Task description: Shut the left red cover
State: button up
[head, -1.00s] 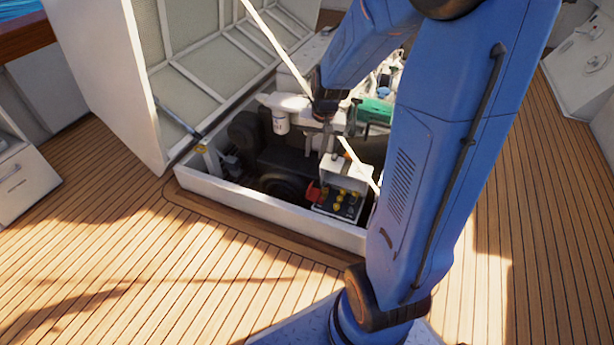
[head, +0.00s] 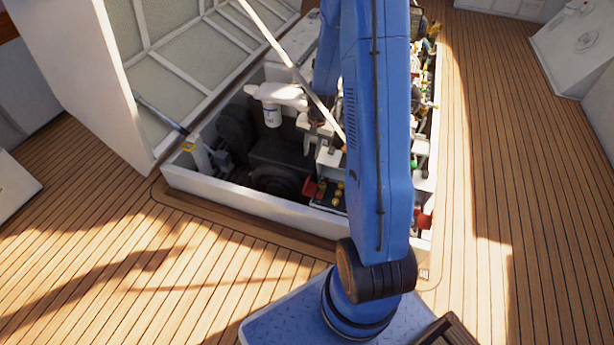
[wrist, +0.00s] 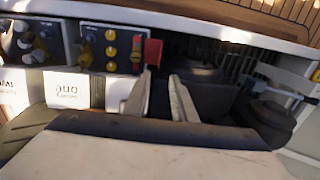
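The left red cover (head: 311,188) sticks out from the left side of a switch panel with yellow knobs (head: 338,192) in the engine hatch, and appears swung open. In the wrist view the cover (wrist: 153,52) stands at the right edge of the panel (wrist: 113,47). My gripper (wrist: 159,92) is open and empty, its two fingers apart and pointing toward the cover, which lies just beyond the fingertips. Contact cannot be made out. In the head view my gripper is small and partly hidden by my arm. A second red part (head: 424,219) shows at the right.
The raised hatch lid (head: 165,90) stands at the left with a strut (head: 160,115). A white pole (head: 280,62) slants across the opening. The white hatch rim (head: 250,207) borders the bay. In the wrist view a second panel (wrist: 33,42) is at the left.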

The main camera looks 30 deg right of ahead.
jog(key=f, duration=0.5)
jog(key=w+f, duration=0.1)
jog(key=f, duration=0.4)
jog(key=a+f, duration=0.1)
jog(key=f, duration=0.5)
jog(key=shift+w, duration=0.15)
grip_shut()
dwell(1.2)
